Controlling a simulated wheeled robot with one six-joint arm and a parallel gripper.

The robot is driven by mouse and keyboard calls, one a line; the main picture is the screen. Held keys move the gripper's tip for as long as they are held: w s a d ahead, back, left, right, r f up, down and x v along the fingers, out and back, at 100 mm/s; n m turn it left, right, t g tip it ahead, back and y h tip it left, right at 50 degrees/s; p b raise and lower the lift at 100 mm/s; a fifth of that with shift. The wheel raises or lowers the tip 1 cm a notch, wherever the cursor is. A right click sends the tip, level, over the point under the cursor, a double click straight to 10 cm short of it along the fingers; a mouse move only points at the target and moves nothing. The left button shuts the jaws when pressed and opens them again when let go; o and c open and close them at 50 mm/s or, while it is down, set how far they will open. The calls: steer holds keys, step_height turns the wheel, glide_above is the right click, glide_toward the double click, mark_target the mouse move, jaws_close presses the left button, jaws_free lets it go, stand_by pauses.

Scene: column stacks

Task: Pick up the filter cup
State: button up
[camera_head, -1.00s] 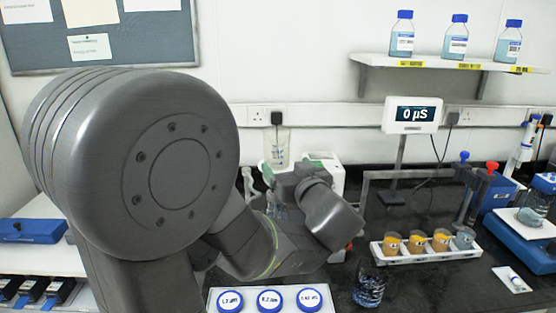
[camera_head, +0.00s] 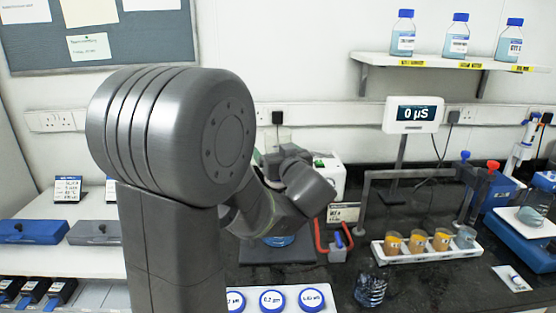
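I cannot tell for certain which thing is the filter cup. A clear patterned glass cup (camera_head: 370,290) stands on the dark bench at front right, with nothing touching it. Several small cups, most with orange contents (camera_head: 416,242), stand in a white tray (camera_head: 430,257) behind it. A bluish object (camera_head: 279,241) is partly hidden under my arm on a dark mat. My gripper (camera_head: 272,160) is beyond my forearm, above the back of the bench. Its fingers are mostly hidden, so I cannot see whether they hold anything.
Blue-lidded labelled tubs (camera_head: 272,301) stand at front centre. A red-framed holder (camera_head: 335,240) stands right of the mat. A white instrument (camera_head: 330,176) is behind my wrist. A display (camera_head: 413,114) on a post and a metal frame (camera_head: 367,205) rise at right.

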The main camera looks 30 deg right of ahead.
steer(key=c, duration=1.1)
